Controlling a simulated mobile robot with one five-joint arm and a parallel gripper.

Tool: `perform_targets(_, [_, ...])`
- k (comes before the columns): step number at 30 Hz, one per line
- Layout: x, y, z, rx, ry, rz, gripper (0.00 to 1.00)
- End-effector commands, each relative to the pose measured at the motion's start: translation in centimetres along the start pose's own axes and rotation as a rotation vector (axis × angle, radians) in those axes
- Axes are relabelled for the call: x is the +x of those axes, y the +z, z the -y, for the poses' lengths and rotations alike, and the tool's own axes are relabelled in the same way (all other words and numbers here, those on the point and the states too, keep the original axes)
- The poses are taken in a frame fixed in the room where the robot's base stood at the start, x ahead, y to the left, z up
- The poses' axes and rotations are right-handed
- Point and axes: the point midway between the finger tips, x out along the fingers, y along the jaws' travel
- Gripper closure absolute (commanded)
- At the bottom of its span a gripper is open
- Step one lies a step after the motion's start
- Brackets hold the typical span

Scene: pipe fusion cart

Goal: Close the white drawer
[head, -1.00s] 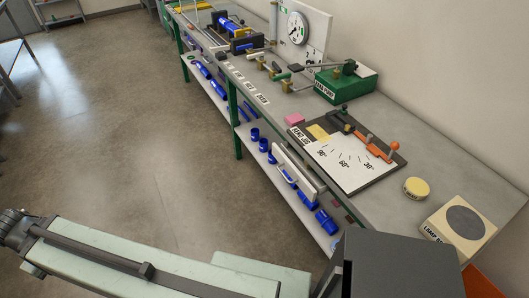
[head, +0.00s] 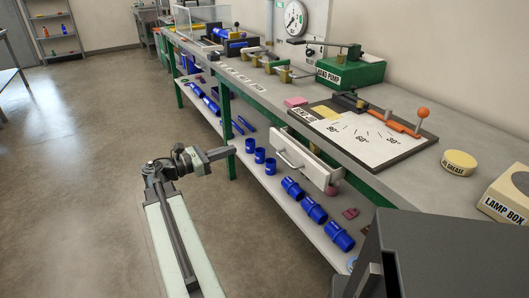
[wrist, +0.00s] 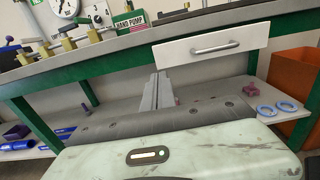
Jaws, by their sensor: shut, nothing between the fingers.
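The white drawer (head: 309,158) hangs under the workbench top and stands pulled out toward the aisle. Its front carries a bar handle (head: 290,160). In the wrist view the drawer front (wrist: 185,51) is upper right of centre, with its silver handle (wrist: 215,49) facing me. My gripper (head: 232,151) is shut and empty in the head view, left of the drawer and apart from it. In the wrist view my gripper (wrist: 159,77) points toward the bench, below and left of the handle. The drawer's inside is mostly hidden.
The bench top bears a bend jig board (head: 359,139), a green hand pump (head: 349,72), a grease tin (head: 459,162) and a lamp box (head: 511,195). Blue fittings (head: 314,209) lie on the lower shelf. A green leg (head: 224,125) stands left of the drawer.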

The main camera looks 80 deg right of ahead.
Motion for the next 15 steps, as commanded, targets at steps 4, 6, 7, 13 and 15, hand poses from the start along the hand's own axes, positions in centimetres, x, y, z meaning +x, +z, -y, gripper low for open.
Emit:
perform_targets(4, [0.5, 0.2, 0.0, -0.001, -0.001, 0.0, 1.0])
perform_targets(6, [1.3, 0.2, 0.0, 0.0, -0.002, -0.001, 1.0])
perform_targets(7, [1.8, 0.2, 0.0, 0.0, -0.002, -0.001, 1.0])
perform_targets(13, [6.0, 0.2, 0.0, 0.002, -0.003, -0.002, 1.0])
perform_targets(15, [7.6, 0.1, 0.0, 0.002, -0.003, -0.002, 1.0])
